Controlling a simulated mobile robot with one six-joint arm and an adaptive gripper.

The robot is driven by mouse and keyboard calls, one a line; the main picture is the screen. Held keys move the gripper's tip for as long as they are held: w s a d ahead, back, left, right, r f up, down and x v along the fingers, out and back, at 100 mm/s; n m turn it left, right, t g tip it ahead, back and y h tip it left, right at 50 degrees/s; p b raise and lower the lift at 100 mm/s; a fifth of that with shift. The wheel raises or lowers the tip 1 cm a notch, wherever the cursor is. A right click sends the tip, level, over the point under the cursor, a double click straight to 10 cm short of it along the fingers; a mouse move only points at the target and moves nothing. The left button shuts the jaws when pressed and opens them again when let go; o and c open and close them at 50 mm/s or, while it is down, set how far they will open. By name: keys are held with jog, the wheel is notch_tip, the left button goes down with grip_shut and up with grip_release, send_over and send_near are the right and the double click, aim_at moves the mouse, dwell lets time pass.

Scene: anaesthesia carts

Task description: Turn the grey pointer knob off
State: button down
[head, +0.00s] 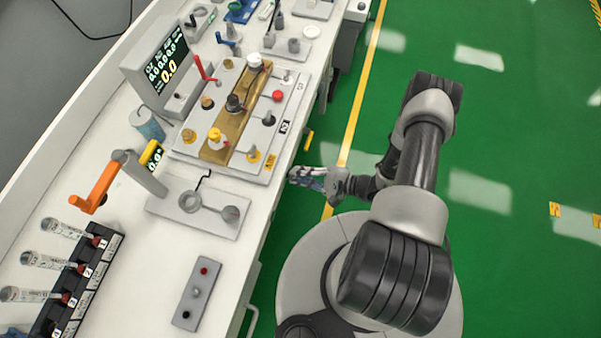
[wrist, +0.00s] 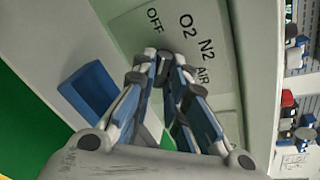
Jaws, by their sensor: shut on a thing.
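The grey pointer knob (wrist: 163,60) shows dark between my fingertips in the wrist view. It sits on a pale panel (wrist: 222,70) marked OFF, O2, N2 and AIR. My gripper (wrist: 163,66) is shut on the knob, and its fingers cover much of it. I cannot tell which mark the pointer faces. In the head view my gripper (head: 298,177) is at the front side of the white cart, below the top's edge. The knob and its panel are hidden there.
A blue open bin (wrist: 88,92) is left of the fingers in the wrist view. The cart top (head: 145,232) carries a monitor (head: 160,65), a valve board (head: 190,152), an orange crank (head: 100,185) and syringes (head: 45,260).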

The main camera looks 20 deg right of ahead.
jog(key=n, duration=0.2)
jog(key=n+t+p, duration=0.1)
jog(key=n, duration=0.1)
jog(key=shift+s+t+h, duration=0.1)
jog(key=shift+t+h, duration=0.2)
jog(key=shift+h, duration=0.1)
dwell(0.5)
jog(key=c, duration=1.6)
grip_release()
jog(key=v, duration=1.2)
